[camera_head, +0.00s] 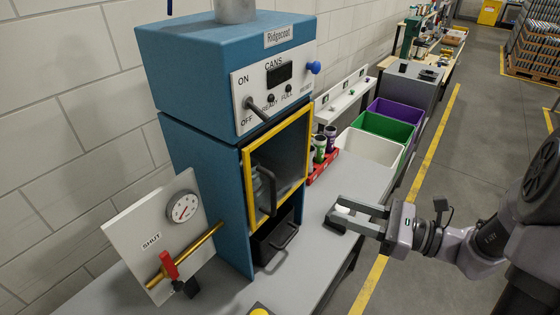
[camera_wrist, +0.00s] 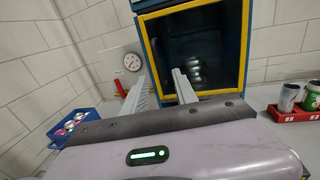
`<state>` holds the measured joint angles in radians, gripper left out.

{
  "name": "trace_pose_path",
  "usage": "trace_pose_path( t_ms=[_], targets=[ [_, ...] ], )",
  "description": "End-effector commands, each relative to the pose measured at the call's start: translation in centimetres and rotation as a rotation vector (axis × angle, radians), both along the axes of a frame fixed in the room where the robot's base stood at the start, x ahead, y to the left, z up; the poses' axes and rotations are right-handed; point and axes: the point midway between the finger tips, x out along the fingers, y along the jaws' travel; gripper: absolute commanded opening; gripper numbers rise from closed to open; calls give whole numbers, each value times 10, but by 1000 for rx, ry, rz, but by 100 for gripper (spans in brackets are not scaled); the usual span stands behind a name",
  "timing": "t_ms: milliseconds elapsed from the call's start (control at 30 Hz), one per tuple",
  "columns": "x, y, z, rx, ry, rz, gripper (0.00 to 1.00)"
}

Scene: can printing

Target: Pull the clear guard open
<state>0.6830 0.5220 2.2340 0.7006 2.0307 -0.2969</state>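The clear guard (camera_head: 290,150) is a yellow-framed pane on the front of the blue machine (camera_head: 200,180). It looks closed against the opening. A dark upright handle (camera_head: 267,190) shows at its left side. The guard also fills the upper middle of the wrist view (camera_wrist: 220,45). My gripper (camera_head: 335,208) is to the right of the guard over the grey bench, apart from it, with its fingers spread. In the wrist view my gripper (camera_wrist: 158,78) has both fingers apart, pointing at the guard, with nothing clearly held. A small white round thing shows between the fingers in the head view.
A black drawer (camera_head: 276,240) with a handle is below the guard. A gauge panel (camera_head: 160,235) with a red valve lever and brass pipe stands left. A red rack (camera_head: 322,163) of cans and several bins (camera_head: 385,130) are behind. The bench front is mostly clear.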

Motion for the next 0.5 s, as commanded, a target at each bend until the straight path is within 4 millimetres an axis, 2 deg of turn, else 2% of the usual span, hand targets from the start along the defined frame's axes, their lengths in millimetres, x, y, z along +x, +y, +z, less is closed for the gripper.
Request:
trace_pose_path(
  t_ms=[300,500],
  targets=[
    [39,86,-1,-3,0,13,34],
    [60,128,-2,-5,1,11,34]
  ],
)
